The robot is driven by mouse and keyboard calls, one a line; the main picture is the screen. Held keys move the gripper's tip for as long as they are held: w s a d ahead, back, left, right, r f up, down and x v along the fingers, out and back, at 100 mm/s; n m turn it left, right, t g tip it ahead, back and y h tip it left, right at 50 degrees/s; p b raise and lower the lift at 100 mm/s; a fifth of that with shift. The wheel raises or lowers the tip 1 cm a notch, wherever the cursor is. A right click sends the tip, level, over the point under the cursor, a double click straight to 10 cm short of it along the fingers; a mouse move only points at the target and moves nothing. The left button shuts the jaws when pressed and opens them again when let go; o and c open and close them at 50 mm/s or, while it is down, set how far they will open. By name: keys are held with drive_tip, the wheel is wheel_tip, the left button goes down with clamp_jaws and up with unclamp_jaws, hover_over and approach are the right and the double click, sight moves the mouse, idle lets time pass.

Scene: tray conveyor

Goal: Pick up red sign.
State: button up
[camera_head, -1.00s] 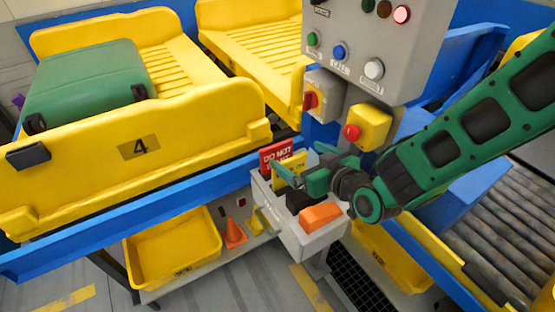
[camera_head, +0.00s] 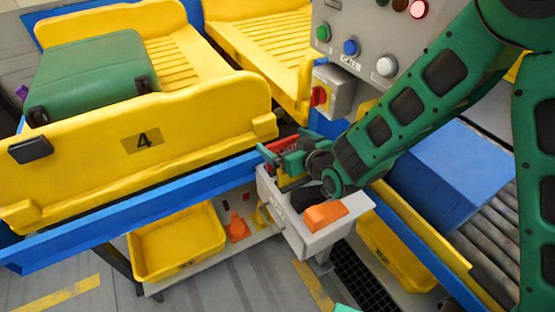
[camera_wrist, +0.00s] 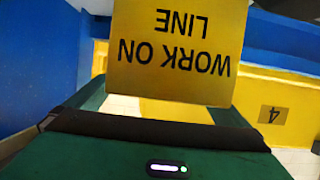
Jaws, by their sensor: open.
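The red sign (camera_head: 284,143) stands in the grey holder box (camera_head: 308,236); only a strip of it shows behind my gripper in the head view. My gripper (camera_head: 275,163) is over the left end of the box, open, close in front of the red sign. In the wrist view a yellow sign (camera_wrist: 178,50), with "WORK ON LINE" upside down, fills the space just beyond my green fingers. I cannot tell whether it is between them. The red sign does not show in the wrist view.
An orange block (camera_head: 325,215) sits in the box's right part. The yellow tray marked 4 (camera_head: 180,120) carries a green suitcase (camera_head: 90,75). The control panel (camera_head: 365,45) is above right. A yellow bin (camera_head: 178,245) is below.

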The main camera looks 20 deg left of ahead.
drive_tip(key=shift+a, duration=0.1)
drive_tip(key=c, duration=1.2)
drive_tip(key=shift+s, duration=0.1)
drive_tip(key=shift+c, duration=0.5)
drive_tip(key=shift+a+r, duration=0.1)
drive_tip(key=shift+r, duration=0.05)
